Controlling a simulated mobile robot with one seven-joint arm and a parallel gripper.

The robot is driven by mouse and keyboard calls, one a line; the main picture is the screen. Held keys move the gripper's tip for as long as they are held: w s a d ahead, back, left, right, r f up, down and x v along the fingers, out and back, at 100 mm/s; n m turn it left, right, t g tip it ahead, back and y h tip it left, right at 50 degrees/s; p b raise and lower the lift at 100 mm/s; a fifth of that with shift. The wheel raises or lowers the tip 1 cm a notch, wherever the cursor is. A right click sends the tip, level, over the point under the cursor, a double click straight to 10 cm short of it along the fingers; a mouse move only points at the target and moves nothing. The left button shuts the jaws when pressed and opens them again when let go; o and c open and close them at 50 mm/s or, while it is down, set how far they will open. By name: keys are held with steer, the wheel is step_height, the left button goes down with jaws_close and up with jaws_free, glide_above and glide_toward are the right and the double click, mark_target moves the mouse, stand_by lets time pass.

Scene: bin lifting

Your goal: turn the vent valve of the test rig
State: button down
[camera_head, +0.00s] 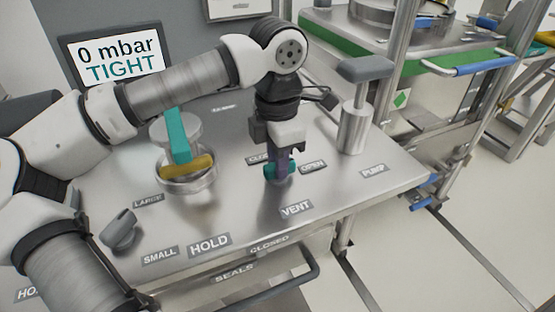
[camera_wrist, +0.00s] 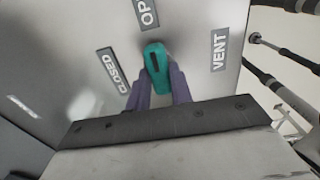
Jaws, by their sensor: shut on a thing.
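The vent valve (camera_head: 269,171) is a small teal handle on the steel top of the test rig, behind the VENT label (camera_head: 296,208). My gripper (camera_head: 280,168) points down over it. In the wrist view the teal handle (camera_wrist: 155,60) has a dark mark along its top. The purple fingers of my gripper (camera_wrist: 159,86) are shut on its near part, one on each side. The handle's free end points roughly at the OPEN label (camera_wrist: 148,12), which is partly cut off. The CLOSED label (camera_wrist: 112,70) lies to its left.
The screen (camera_head: 115,57) reads 0 mbar TIGHT. A round chamber with a teal and yellow clamp (camera_head: 180,140) stands left of my gripper. A grey-handled pump (camera_head: 355,120) stands to the right. A grey knob (camera_head: 120,230) sits front left. A drawer handle (camera_head: 290,290) juts out in front.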

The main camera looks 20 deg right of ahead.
stand_by(0.4)
steer(key=c, duration=1.2)
jaws_free()
steer(key=shift+c, duration=0.2)
step_height(320, 180, up, 14)
steer(key=shift+p, duration=0.35)
steer(key=shift+f, duration=0.1)
